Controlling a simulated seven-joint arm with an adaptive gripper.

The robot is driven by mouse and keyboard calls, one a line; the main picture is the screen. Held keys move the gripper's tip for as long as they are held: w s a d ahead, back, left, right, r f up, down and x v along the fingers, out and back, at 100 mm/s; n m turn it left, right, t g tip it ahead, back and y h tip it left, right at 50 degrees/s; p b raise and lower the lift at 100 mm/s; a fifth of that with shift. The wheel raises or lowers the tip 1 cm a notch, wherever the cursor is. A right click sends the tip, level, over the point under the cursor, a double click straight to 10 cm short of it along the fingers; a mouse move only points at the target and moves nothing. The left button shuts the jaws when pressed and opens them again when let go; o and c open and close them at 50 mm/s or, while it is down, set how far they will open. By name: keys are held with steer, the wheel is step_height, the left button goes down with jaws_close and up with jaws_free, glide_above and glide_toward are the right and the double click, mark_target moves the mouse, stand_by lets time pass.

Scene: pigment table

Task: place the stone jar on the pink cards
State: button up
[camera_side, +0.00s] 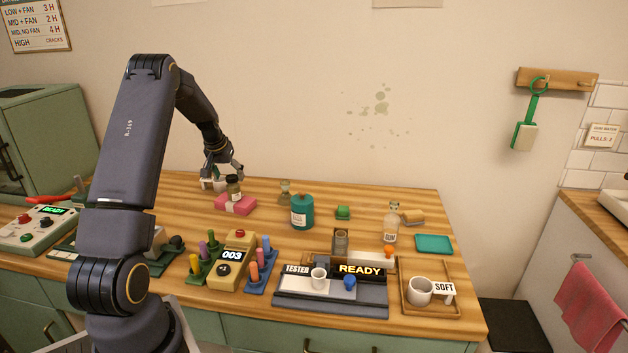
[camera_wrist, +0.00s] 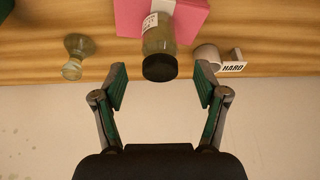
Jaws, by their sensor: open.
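A small glass jar (camera_side: 234,186) with a dark lid, grey-olive contents and a white label stands upright at the pink cards (camera_side: 221,203), apparently on them. The cards are a pink stack with a pale band. In the wrist view the jar (camera_wrist: 158,42) overlaps the stack (camera_wrist: 128,18). My gripper (camera_side: 222,171) is at the back of the table, close to the jar's lid. In the wrist view my gripper (camera_wrist: 161,82) is open, its fingers apart on either side of the lid, with visible gaps and no contact. I cannot read the jar's label.
A white cup marked HARD (camera_wrist: 207,56) sits close to one finger. An hourglass-shaped glass (camera_side: 285,191) and a teal canister (camera_side: 302,212) stand right of the cards. A grey jar (camera_side: 341,240) stands behind the tester (camera_side: 300,299).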

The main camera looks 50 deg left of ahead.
steer(key=v, duration=0.6)
steer(key=w+d+r+m+t, duration=0.1)
steer(key=d+r, duration=0.3)
steer(key=d, duration=0.4)
steer(key=d+r+m+h, duration=0.15)
steer(key=d+r, duration=0.25)
steer(key=d, duration=0.4)
steer(key=w+d+r+m+t, duration=0.15)
steer(key=d+r, duration=0.25)
steer(key=d, duration=0.5)
steer(key=s+d+m+h, duration=0.1)
steer(key=s+d+m, duration=0.4)
steer(key=s+d, duration=1)
steer(key=d, duration=0.4)
steer(key=shift+s+f+h, duration=0.2)
steer(key=shift+h, duration=0.15)
